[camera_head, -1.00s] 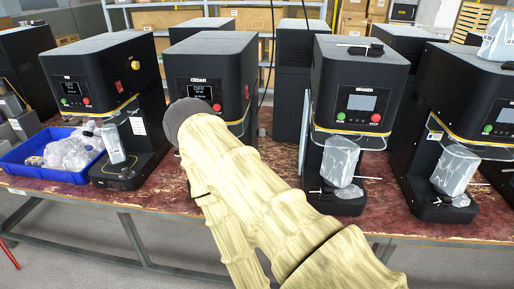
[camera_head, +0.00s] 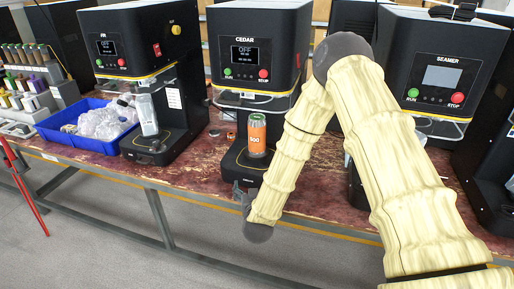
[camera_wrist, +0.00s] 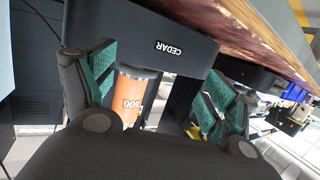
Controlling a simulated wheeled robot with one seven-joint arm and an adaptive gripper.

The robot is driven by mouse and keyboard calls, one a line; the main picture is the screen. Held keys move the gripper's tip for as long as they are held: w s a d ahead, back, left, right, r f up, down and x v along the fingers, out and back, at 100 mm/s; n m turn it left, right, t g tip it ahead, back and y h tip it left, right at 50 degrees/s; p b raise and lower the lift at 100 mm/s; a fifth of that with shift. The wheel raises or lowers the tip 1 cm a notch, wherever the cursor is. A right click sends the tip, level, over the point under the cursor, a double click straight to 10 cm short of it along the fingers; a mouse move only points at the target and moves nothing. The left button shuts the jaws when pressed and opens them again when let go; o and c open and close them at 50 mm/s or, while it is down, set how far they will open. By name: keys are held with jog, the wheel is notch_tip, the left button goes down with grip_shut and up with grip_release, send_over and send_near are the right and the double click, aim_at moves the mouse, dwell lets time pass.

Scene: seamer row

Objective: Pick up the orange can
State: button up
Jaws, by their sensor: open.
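The orange can (camera_head: 257,135) stands upright on the base of the CEDAR seamer (camera_head: 256,62), with "500" or "600" printed on its label. My gripper (camera_wrist: 157,88) is open and empty. In the head view my gripper (camera_head: 240,193) is small and partly hidden by my wrist, just below and in front of the CEDAR base. It appears apart from the can.
A blue bin (camera_head: 62,139) with clear bags and another black seamer (camera_head: 125,48) stand to the left. The SEAMER machine (camera_head: 438,75) stands to the right, partly behind my arm. A small round part (camera_head: 214,133) lies on the red bench (camera_head: 195,172) beside the CEDAR machine.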

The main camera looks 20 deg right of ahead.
aim_at(256, 138)
jog(key=w+d+r+m+t+h, duration=0.1)
jog(key=w+r, duration=0.2)
jog(key=r, duration=0.1)
jog(key=w+d+r+t+h+b, duration=0.1)
jog(key=w+d+r+h, duration=0.1)
jog(key=w+r, duration=0.1)
jog(key=w+d+r+m+h, duration=0.1)
jog(key=w+r, duration=0.3)
jog(key=w, duration=0.1)
jog(key=shift+d+r+m+t+h+b, duration=0.3)
jog(key=shift+d+r+t+h, duration=0.05)
jog(key=shift+d+t+h, duration=0.05)
jog(key=shift+p+x, duration=0.65)
jog(key=shift+x, duration=2.25)
jog(key=shift+r, duration=0.1)
jog(key=shift+c, duration=0.2)
jog(key=c, duration=1.4)
jog(key=shift+c, duration=1.2)
jog(key=shift+r, duration=0.1)
